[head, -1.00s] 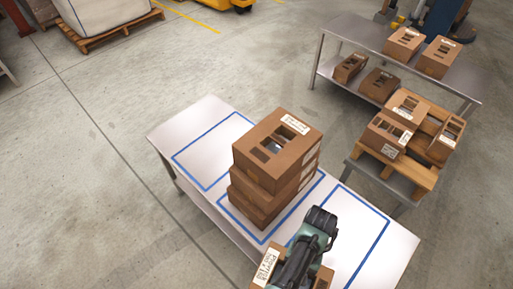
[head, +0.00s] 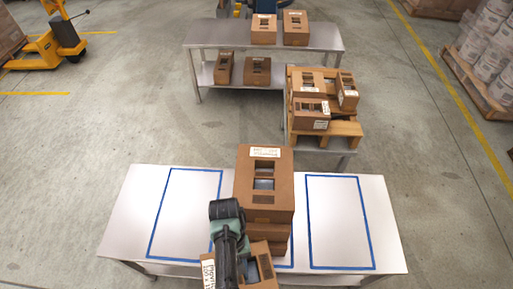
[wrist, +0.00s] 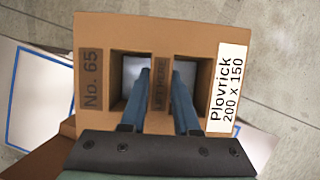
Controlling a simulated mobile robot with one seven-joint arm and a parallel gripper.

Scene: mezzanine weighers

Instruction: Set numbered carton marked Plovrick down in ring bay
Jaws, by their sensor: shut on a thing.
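The brown Plovrick carton (wrist: 118,30) fills the wrist view, with "No. 65" at its left and a white "Plovrick 200 x 150" label at its right. My gripper (wrist: 162,76) has one finger in each of its two top openings and is shut on the "LIFT HERE" bar between them. In the head view the carton (head: 265,266) is at the bottom edge, partly hidden by my arm, in front of a carton stack (head: 283,190). The table (head: 385,215) has blue-outlined bays: left (head: 185,212), right (head: 340,222), and one under the stack. No ring mark is legible.
The left and right bays are empty; the stack stands between them. Behind stand a low stand with a wooden pallet (head: 345,130) of cartons and a two-level grey table (head: 325,38) with more cartons. A yellow pallet truck (head: 48,48) is far left, white buckets (head: 490,50) far right.

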